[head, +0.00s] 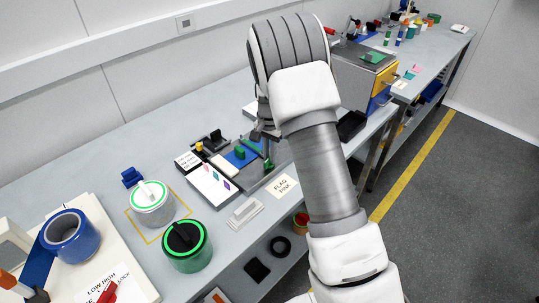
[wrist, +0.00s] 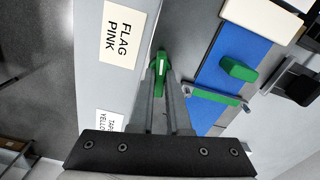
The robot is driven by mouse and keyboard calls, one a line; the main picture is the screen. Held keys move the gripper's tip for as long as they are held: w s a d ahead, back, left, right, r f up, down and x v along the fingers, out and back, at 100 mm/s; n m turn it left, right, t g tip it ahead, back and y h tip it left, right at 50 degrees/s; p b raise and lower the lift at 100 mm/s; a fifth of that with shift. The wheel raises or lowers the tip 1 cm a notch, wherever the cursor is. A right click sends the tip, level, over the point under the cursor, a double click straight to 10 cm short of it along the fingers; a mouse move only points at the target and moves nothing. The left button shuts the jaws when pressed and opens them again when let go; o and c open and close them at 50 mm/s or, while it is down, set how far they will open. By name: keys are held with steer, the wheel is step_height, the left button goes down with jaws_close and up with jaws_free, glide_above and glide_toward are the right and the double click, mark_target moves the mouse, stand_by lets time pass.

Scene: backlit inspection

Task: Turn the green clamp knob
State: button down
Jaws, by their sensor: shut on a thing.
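The green clamp knob (wrist: 162,58) has a pale line on it and sits between my fingertips in the wrist view. My gripper (wrist: 162,78) is shut on it, with one finger on each side. In the head view the knob (head: 268,165) shows as a small green spot under my gripper (head: 267,157). A green bar (wrist: 213,97) and a green block (wrist: 238,69) lie beside the knob, the block on a blue pad (wrist: 205,78). The fingers hide part of the knob.
A "FLAG PINK" label (wrist: 121,31) lies close beside the knob. A white card with coloured flags (head: 212,185), a green-rimmed can (head: 187,246), a white can (head: 152,204) and a blue tape roll (head: 70,237) stand to the left. The bench's front edge is near.

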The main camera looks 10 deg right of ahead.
steer(key=shift+m, duration=1.1)
steer(key=c, duration=0.9)
jaws_free()
step_height(320, 180, up, 18)
steer(key=shift+f, duration=0.25)
